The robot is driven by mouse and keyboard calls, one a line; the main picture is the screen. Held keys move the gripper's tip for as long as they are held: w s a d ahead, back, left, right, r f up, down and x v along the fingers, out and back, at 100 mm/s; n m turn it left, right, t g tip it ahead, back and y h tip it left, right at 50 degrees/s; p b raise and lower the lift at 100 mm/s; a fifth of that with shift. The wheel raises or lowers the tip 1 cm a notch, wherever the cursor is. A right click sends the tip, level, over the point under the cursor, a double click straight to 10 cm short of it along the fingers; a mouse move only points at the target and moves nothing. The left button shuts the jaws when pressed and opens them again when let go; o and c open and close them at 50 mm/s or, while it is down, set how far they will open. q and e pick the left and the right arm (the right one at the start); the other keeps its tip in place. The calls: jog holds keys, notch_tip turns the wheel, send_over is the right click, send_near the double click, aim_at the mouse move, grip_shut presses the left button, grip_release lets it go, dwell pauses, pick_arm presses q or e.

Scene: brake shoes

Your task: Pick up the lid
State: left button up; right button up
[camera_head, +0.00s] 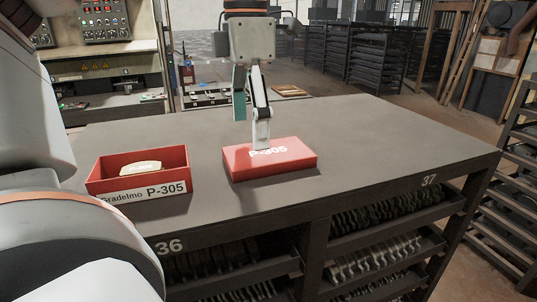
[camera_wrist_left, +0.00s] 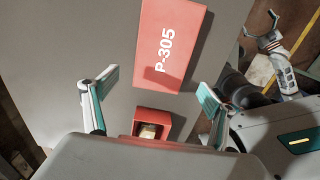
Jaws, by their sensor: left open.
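The red lid (camera_head: 270,160), marked P-305, lies flat on the dark table, right of the open box. In the left wrist view the lid (camera_wrist_left: 174,40) is ahead of the fingers, its long side running away from the gripper. My left gripper (camera_head: 254,118) hangs over the lid in the head view, fingers pointing down, one hiding part of the lettering. Its two teal-padded fingers (camera_wrist_left: 157,98) are spread wide with nothing between them. Whether a fingertip touches the lid, I cannot tell. My right gripper (camera_wrist_left: 265,25) is small at the wrist view's upper right, jaw state unclear.
A red open box (camera_head: 138,175) labelled Gradelmo P-305 holds a pale packed item (camera_head: 141,168); it stands on the table left of the lid. The table top (camera_head: 390,140) is clear to the right. Shelves of brake shoes (camera_head: 375,250) sit below the front edge.

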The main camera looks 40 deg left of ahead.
aim_at(252, 154)
pick_arm(q)
notch_tip(252, 154, down, 5)
jog(key=shift+w+r, duration=0.1)
jog(key=shift+w, duration=0.05)
jog(key=shift+c, duration=1)
jog(key=c, duration=0.7)
